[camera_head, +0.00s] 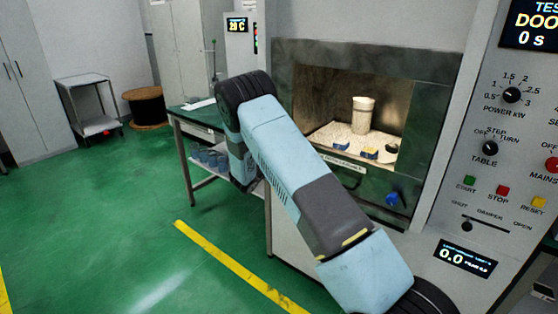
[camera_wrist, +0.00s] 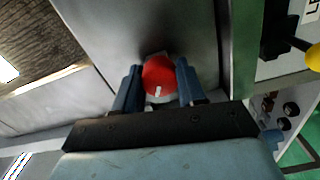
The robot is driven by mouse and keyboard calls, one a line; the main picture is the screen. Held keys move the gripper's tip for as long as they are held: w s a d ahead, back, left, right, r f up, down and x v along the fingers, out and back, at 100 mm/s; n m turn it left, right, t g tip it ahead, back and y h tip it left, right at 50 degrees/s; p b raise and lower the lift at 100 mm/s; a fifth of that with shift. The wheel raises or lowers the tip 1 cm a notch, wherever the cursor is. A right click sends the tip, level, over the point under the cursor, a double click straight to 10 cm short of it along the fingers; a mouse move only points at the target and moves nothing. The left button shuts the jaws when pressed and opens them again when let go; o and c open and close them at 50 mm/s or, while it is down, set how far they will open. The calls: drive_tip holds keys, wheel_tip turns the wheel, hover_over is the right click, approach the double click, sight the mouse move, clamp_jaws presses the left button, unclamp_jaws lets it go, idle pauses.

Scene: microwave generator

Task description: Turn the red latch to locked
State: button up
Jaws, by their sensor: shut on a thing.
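The red latch (camera_wrist: 159,76) is a round red knob with a small white mark near its lower edge, seen in the wrist view against a grey metal panel. My gripper (camera_wrist: 158,84) has its two blue-grey fingers on either side of the knob, shut on it. The white mark points down and slightly left in that view. In the head view my arm crosses the middle of the picture, and neither the gripper nor the red latch shows there.
An open-fronted chamber (camera_head: 430,70) holds a pale cylinder (camera_head: 363,114) on a white granular bed. A control panel (camera_head: 488,150) with knobs and buttons stands at the right. A green-topped table (camera_head: 190,119) is behind my arm.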

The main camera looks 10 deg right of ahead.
drive_tip(key=shift+f, duration=0.15)
idle(0.3)
drive_tip(key=o, duration=0.8)
drive_tip(key=shift+o, duration=1.3)
drive_tip(key=shift+d, duration=0.1)
drive_tip(key=v, duration=1.4)
drive_tip(key=shift+d, duration=0.1)
